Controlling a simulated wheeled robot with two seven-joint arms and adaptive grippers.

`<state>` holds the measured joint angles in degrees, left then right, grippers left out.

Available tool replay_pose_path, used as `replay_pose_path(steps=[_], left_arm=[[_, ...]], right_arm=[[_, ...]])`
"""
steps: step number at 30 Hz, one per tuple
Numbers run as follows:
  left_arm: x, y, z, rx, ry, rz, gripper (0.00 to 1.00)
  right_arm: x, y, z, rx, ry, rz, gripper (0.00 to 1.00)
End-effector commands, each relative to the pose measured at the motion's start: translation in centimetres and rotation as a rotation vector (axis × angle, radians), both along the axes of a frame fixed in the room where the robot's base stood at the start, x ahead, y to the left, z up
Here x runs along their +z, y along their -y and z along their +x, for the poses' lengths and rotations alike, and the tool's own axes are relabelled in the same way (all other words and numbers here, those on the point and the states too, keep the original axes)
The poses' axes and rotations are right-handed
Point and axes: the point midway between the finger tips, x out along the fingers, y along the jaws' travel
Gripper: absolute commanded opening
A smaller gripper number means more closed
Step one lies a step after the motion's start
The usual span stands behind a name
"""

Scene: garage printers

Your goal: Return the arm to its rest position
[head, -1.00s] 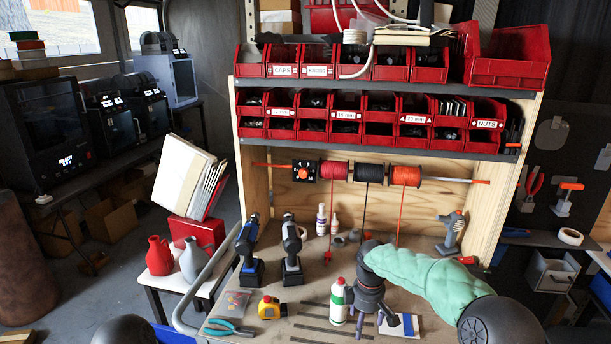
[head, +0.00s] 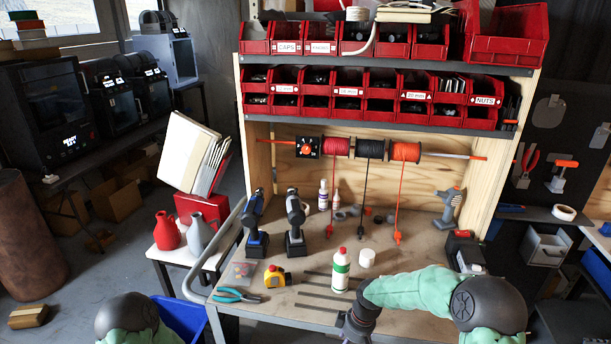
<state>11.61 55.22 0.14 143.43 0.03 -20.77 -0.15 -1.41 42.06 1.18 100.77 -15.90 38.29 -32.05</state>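My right arm (head: 420,290), in a green sleeve, comes in from the right over the front of the workbench. Its dark wrist and gripper (head: 357,328) point down at the bottom edge of the head view, in front of the bench. The fingers are cut off by the frame, so their opening does not show. I see nothing held in the visible part. Only a dark joint and green sleeve of my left arm (head: 128,318) show at the bottom left; my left gripper is out of view.
On the workbench (head: 325,262) stand a white-and-green bottle (head: 340,271), a white round piece (head: 367,258), a tape measure (head: 276,276), pliers (head: 238,295) and two drills (head: 295,225). A blue bin (head: 182,318) is beside my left arm. Red bins fill the shelves above.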

Motion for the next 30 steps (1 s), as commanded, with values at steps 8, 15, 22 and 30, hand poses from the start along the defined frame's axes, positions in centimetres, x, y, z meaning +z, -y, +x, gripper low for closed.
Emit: replay_pose_path(steps=[8, 15, 22, 30], left_arm=[[0.0, 0.0, 0.0, 0.000, 0.000, 0.000, 1.00], [0.0, 0.0, 0.0, 0.000, 0.000, 0.000, 1.00], [0.0, 0.0, 0.0, 0.000, 0.000, 0.000, 1.00], [0.0, 0.0, 0.0, 0.000, 0.000, 0.000, 1.00]], right_arm=[[-10.7, -2.4, -11.2, -0.416, -0.114, 0.131, 0.76], [-14.8, -3.0, -21.2, -0.809, -0.194, 0.165, 0.76], [-15.2, -2.8, -25.3, -0.978, -0.216, 0.157, 0.76], [-15.2, -2.7, -25.5, -0.990, -0.217, 0.157, 0.76]])
